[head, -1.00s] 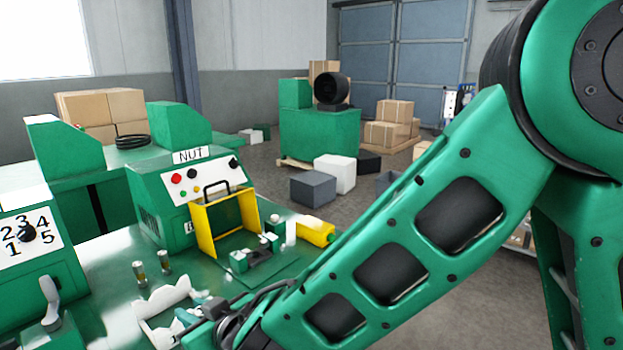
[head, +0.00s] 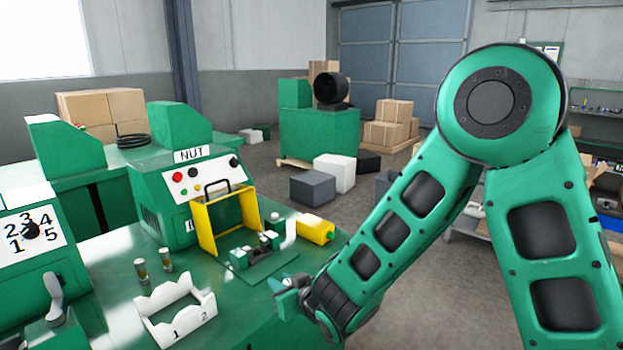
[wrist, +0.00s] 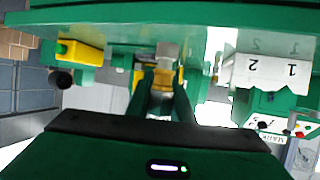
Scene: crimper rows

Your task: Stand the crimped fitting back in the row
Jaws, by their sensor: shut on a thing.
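My gripper (head: 280,292) is to the right of the white rack, at the table's front edge. In the wrist view its two dark fingers (wrist: 165,92) are shut on a fitting (wrist: 167,52) with a grey upper part and a brass-coloured part. The head view hardly shows this held fitting. Two small brass-and-grey fittings, a left one (head: 141,271) and a right one (head: 165,259), stand upright behind the white rack. The white rack (head: 205,312) has scalloped walls and the marks 1 and 2; it also shows in the wrist view (wrist: 265,72).
A green machine labelled NUT (head: 160,190) stands at the back, with a raised yellow guard (head: 205,228) and a green fixture (head: 255,252). A numbered dial panel (head: 30,230) and lever (head: 55,288) are left. Tabletop between fittings and fixture is clear.

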